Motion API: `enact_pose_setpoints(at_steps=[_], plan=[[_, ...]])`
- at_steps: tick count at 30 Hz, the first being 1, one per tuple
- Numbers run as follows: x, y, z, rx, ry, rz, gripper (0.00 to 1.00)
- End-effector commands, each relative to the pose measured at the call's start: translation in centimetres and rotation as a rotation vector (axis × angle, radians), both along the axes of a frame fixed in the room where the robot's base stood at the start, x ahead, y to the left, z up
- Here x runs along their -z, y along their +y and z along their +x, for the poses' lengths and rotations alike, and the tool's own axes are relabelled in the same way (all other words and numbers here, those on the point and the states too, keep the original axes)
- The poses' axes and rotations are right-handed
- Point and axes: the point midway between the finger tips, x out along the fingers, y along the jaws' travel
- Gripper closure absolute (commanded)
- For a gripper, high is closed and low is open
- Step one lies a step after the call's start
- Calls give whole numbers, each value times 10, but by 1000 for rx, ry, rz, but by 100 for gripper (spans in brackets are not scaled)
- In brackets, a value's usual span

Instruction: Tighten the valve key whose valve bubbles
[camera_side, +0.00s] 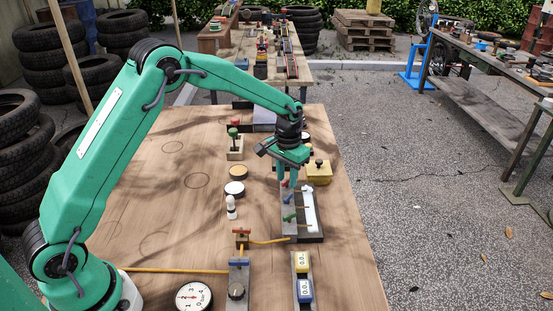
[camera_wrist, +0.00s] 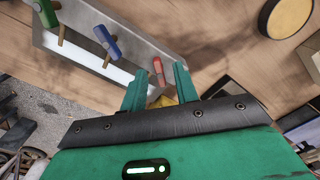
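A grey valve block with a white strip (camera_side: 309,208) stands on the wooden table. It carries a green valve key (camera_side: 290,218), a blue valve key (camera_side: 288,198) and a red valve key, partly hidden by my gripper in the side view. In the wrist view the green key (camera_wrist: 43,12), blue key (camera_wrist: 106,42) and red key (camera_wrist: 158,70) line up along the block. My gripper (camera_wrist: 158,82) is open, its two fingers on either side of the red key's near end. I cannot tell if they touch it. No bubbles can be made out at any valve.
Discs (camera_side: 234,188), a white bottle (camera_side: 231,208) and a green-topped block (camera_side: 235,152) stand left. The table's left is mostly clear.

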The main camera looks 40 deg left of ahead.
Motion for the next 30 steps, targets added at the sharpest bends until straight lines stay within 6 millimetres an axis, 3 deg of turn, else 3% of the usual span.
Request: enact_pose_setpoints(at_steps=[2,6,20,30], plan=[[0,0,0,0,0,0,72],[0,0,0,0,0,0,99],[-1,0,0,37,0,0,100],[-1,0,0,220,0,0,100]])
